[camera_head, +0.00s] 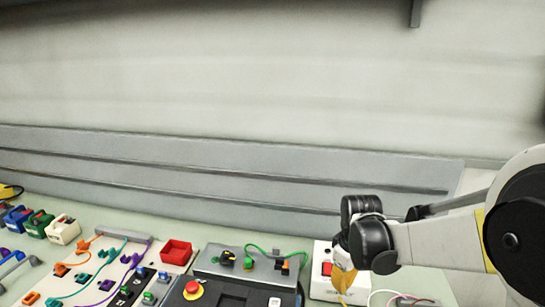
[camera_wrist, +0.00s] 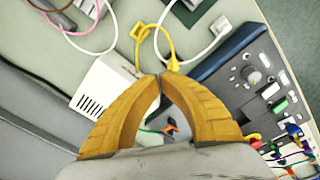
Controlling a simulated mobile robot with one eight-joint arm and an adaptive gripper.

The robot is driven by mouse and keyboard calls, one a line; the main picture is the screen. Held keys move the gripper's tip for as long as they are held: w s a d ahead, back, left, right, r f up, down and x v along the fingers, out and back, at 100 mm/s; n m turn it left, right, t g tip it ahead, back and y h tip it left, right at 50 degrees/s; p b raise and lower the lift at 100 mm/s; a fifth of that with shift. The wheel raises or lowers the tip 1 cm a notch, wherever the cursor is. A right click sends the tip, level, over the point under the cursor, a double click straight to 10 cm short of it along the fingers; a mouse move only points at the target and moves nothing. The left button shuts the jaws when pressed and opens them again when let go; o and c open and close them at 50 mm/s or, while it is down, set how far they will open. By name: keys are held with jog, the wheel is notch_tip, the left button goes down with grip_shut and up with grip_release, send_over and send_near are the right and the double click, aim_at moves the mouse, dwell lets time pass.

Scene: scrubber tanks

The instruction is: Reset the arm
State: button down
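My arm reaches in from the right in the head view, and my gripper (camera_head: 345,280) points down over the white box with a red switch (camera_head: 323,290). In the wrist view my gripper (camera_wrist: 161,75) has its two yellow fingers curved together, with the tips meeting. I see nothing clearly held between them. A yellow cable with a plug (camera_wrist: 172,64) lies just beyond the tips; whether they touch it I cannot tell. The white box (camera_wrist: 103,88) shows left of the fingers.
A dark control panel (camera_head: 240,270) with a red emergency button (camera_head: 193,290) stands left of the white box. A red tray (camera_head: 176,252), a cable board (camera_head: 100,265) and coloured blocks (camera_head: 38,224) lie farther left. A grey ledge (camera_head: 230,180) runs along the wall. Space above the table is clear.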

jog(key=s+r+m+t+b, duration=0.3)
jog(key=s+m+t+b, duration=0.3)
jog(key=s, duration=1.2)
jog(key=shift+d+r+m+b, duration=0.15)
jog(key=shift+d+m+b, duration=0.1)
jog(key=shift+m+b, duration=1)
